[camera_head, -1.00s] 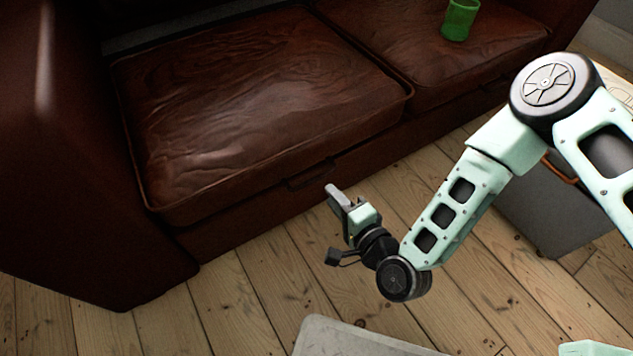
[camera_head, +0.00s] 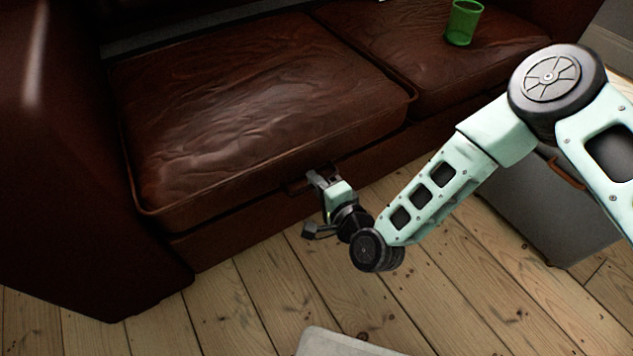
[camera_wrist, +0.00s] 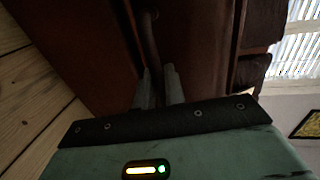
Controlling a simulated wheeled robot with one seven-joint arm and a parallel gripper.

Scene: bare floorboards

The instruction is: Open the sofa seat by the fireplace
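The brown leather sofa has a left seat cushion (camera_head: 250,110) that lies flat and closed on its base. A dark handle (camera_head: 298,187) sits on the front, below the cushion edge. My gripper (camera_head: 318,178) is at this handle, at its right part. In the wrist view my gripper's fingers (camera_wrist: 158,80) are apart, with the handle (camera_wrist: 149,38) running down toward the gap between them. The frames do not show clearly whether the fingers touch it. No fireplace shows.
A green cup (camera_head: 463,22) stands on the right seat cushion (camera_head: 440,65). A grey box with an orange-brown handle (camera_head: 550,210) stands on the floor at right, behind my arm. Floorboards (camera_head: 250,300) in front of the sofa are clear. A pale flat-topped thing (camera_head: 345,343) shows at the bottom edge.

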